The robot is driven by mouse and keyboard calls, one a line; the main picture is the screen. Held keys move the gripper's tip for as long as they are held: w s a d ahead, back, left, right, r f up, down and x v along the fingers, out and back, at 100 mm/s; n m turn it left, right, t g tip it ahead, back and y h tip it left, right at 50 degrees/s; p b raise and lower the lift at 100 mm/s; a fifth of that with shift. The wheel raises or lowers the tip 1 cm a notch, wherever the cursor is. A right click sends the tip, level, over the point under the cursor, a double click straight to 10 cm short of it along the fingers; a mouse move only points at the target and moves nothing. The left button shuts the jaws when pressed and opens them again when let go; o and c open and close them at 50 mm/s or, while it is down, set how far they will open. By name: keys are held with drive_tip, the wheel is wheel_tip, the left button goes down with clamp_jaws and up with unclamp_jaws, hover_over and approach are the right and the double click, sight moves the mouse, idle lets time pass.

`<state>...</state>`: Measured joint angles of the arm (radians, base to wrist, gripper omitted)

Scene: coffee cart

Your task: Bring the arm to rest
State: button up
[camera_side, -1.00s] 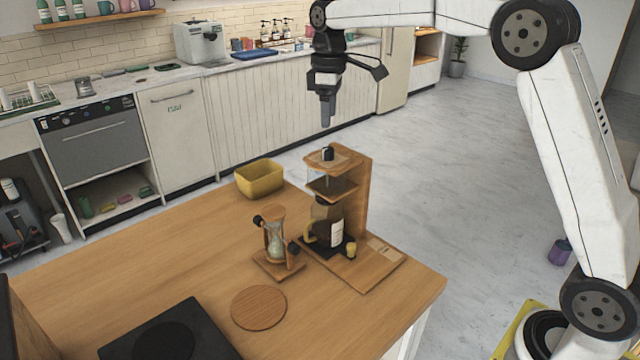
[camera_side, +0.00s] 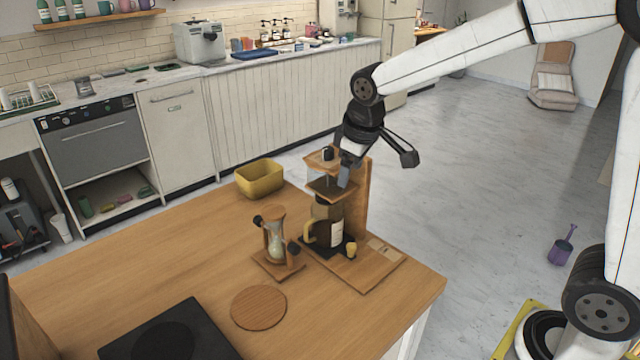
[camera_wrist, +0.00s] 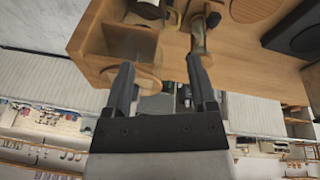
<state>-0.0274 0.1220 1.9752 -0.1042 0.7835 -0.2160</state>
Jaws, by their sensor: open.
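My gripper (camera_side: 346,172) hangs beside the top of the wooden coffee stand (camera_side: 358,200) in the side view, partly in front of it. I cannot tell from this view whether it touches the stand. In the wrist view my gripper (camera_wrist: 160,78) has its two fingers spread apart with nothing held between them. The wooden stand (camera_wrist: 90,40) lies just past the left finger there. A glass carafe (camera_side: 322,232) with a yellow handle and dark contents sits in the stand.
An hourglass-shaped brewer (camera_side: 274,238) in a wooden frame stands left of the stand. A yellow bin (camera_side: 260,178), a round wooden disc (camera_side: 258,307) and a black plate (camera_side: 170,335) are on the wooden counter (camera_side: 130,260). The floor (camera_side: 480,180) to the right is mostly clear.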

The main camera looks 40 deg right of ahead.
drive_tip(key=s+f+m, duration=0.3)
drive_tip(key=s+f, duration=0.9)
drive_tip(key=s, duration=0.2)
drive_tip(key=shift+s+m+g+y, duration=0.15)
drive_tip(key=shift+m+g+y, duration=0.15)
drive_tip(key=shift+y, duration=0.1)
